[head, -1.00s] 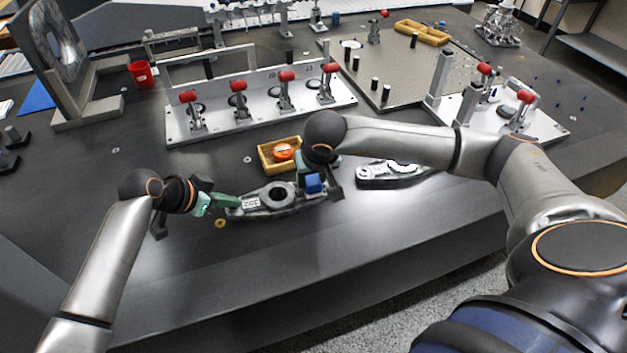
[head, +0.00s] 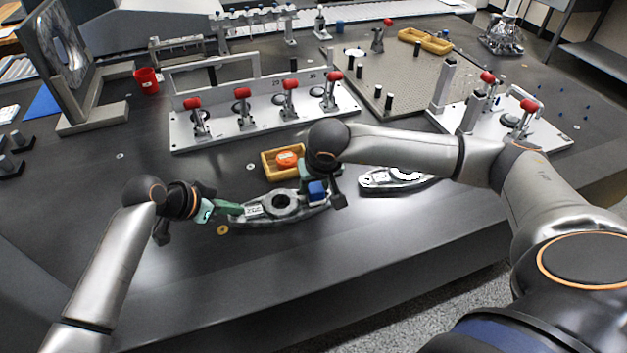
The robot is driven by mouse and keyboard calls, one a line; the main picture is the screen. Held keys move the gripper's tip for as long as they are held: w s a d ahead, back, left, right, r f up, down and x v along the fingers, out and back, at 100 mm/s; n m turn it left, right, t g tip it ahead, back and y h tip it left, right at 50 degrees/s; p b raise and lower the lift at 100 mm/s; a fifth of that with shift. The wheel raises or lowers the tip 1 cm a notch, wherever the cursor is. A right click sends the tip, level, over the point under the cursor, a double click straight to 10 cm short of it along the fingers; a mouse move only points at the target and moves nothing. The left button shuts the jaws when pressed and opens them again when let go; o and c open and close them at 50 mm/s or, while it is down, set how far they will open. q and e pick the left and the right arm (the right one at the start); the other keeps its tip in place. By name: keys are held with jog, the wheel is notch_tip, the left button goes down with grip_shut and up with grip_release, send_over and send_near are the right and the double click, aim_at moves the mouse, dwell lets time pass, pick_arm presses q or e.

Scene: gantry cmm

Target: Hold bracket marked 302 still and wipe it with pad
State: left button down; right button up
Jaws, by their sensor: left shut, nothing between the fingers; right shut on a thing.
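A grey metal bracket (head: 283,204) with a round hub and a pale label (head: 255,211) lies on the dark table in the head view. The digits on the label are too small to read surely. My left gripper (head: 232,208), with green fingers, is shut with nothing between the fingers. Its tips are at the bracket's left end and seem to touch it. My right gripper (head: 312,184) is shut on a blue pad (head: 317,190), which is at the bracket's right end. The pad's underside is hidden, so I cannot tell whether it touches.
A second bracket (head: 398,178) lies to the right. A yellow tray (head: 268,168) with an orange round thing (head: 287,159) stands just behind. A brass ring (head: 222,230) lies in front. A fixture plate (head: 190,139) with red-handled clamps stands further back. The table's front is clear.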

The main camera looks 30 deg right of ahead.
aim_at(315, 186)
pick_arm(q)
jog(key=shift+s+a+f, duration=0.1)
jog(key=shift+a+f, duration=0.05)
jog(key=shift+f, duration=0.25)
pick_arm(e)
jog(key=shift+s+f, duration=0.15)
jog(key=shift+s, duration=0.05)
jog(key=shift+r, duration=3.1)
jog(key=shift+w, duration=0.1)
